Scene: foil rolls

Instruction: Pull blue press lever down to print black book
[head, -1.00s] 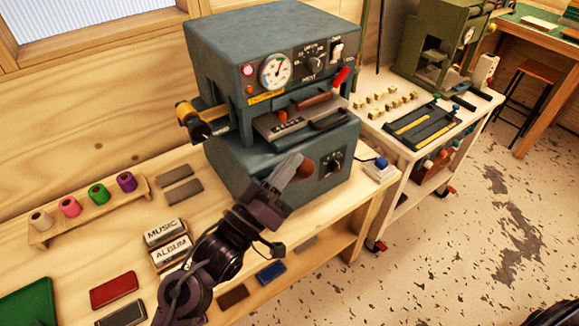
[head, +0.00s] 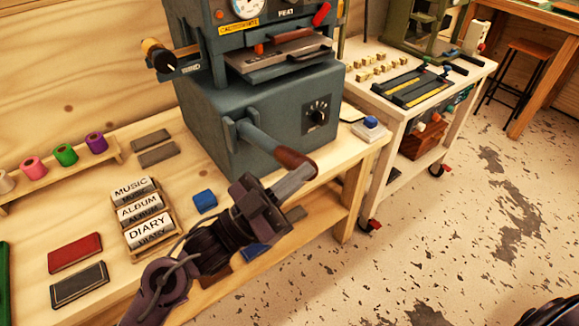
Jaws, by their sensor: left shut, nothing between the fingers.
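The blue-grey press (head: 215,125) stands on the wooden bench, its top cut off by the frame. Its grey lever (head: 262,138) slopes down to the right from a pivot on the front left and ends in a brown handle (head: 297,160). My left gripper (head: 306,172) is shut and empty. Its fingertips are at the handle's end, just in front of and below it; I cannot tell whether they touch. A black book with a gold border (head: 80,287) lies on the bench at lower left. My right gripper is not in view.
Coloured foil rolls (head: 66,154) stand behind. A white cart (head: 398,113) is right of the bench. The floor (head: 440,240) at right is open.

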